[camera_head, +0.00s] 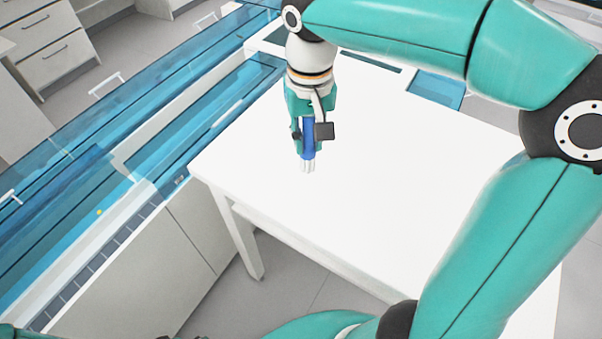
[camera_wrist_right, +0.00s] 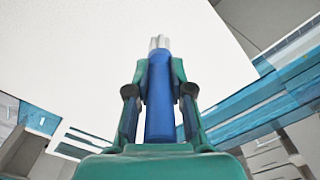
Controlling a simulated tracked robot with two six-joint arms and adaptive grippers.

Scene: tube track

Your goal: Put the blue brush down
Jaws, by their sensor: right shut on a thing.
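The blue brush (camera_head: 308,140) has a blue handle and a pale bristle end. My right gripper (camera_head: 309,147) is shut on its handle, with the bristle end pointing down in the head view. The right wrist view shows the brush (camera_wrist_right: 160,95) between the two fingers of my right gripper (camera_wrist_right: 160,90), bristles at the far end. The brush appears over the left part of the white table (camera_head: 400,190); I cannot tell whether it touches the top. My left gripper does not show.
The white tabletop is mostly bare, with wide free room right of the brush. A blue transparent panel (camera_head: 438,89) lies at its far edge. Blue transparent glass (camera_head: 150,90) runs along a counter at the left. Drawers (camera_head: 45,48) stand at the far left.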

